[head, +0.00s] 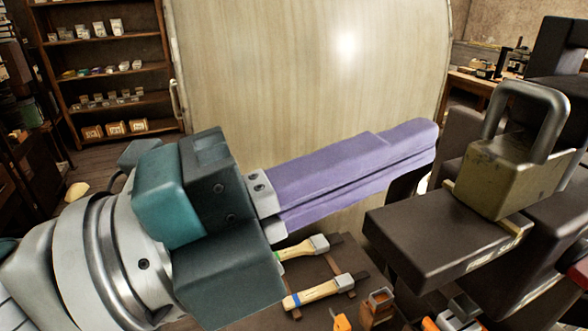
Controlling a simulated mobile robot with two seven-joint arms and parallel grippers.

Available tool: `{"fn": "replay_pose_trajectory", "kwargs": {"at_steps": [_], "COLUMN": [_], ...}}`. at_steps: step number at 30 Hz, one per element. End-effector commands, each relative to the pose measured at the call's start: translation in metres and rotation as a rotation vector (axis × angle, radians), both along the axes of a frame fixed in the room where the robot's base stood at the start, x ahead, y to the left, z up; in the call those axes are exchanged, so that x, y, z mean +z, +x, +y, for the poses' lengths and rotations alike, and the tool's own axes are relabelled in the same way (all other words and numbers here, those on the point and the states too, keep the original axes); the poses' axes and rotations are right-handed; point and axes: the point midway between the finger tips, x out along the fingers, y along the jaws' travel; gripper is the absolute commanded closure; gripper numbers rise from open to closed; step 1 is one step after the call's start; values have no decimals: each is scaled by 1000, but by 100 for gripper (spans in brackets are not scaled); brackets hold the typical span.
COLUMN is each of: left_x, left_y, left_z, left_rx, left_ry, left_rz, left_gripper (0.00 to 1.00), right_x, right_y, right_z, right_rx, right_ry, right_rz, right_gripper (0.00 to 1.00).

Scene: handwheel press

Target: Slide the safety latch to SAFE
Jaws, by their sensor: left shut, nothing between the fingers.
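The safety latch appears to be the worn olive block (505,180) with a grey loop handle (518,100), at the right. It sits on a dark brown plate (420,235) with small pale lettering on its front edge, too small to read surely. My left gripper (424,142) reaches in from the left with its purple fingers shut and empty. Its fingertips are just left of the block and handle in the picture; I cannot tell whether they touch anything. My right gripper is not in view.
Dark press parts (560,60) stand behind and right of the block. Below the left gripper, a brown surface holds wooden-handled brushes (325,290) and other small tools. A shelf (105,65) stands at the back left, beside a large pale panel (300,80).

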Motion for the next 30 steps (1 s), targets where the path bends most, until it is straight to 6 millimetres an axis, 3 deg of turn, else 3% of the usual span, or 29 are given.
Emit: {"fn": "replay_pose_trajectory", "kwargs": {"at_steps": [3,9,22,26,30], "left_x": [-10,-11,-9,-2,-2], "left_y": [-9,-16,-16,1,42], "left_z": [22,42,45,53,90], "left_rx": [-1,0,5,112,413], "left_ry": [3,0,-5,-67,-226], "left_rz": [0,1,4,81,336], "left_gripper": [100,100,100,100,100], "right_x": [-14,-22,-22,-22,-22], "right_y": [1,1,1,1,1], "right_z": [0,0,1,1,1], "right_rx": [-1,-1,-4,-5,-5], "right_ry": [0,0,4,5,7], "right_rz": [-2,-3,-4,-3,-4], "right_gripper": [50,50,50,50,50]}}
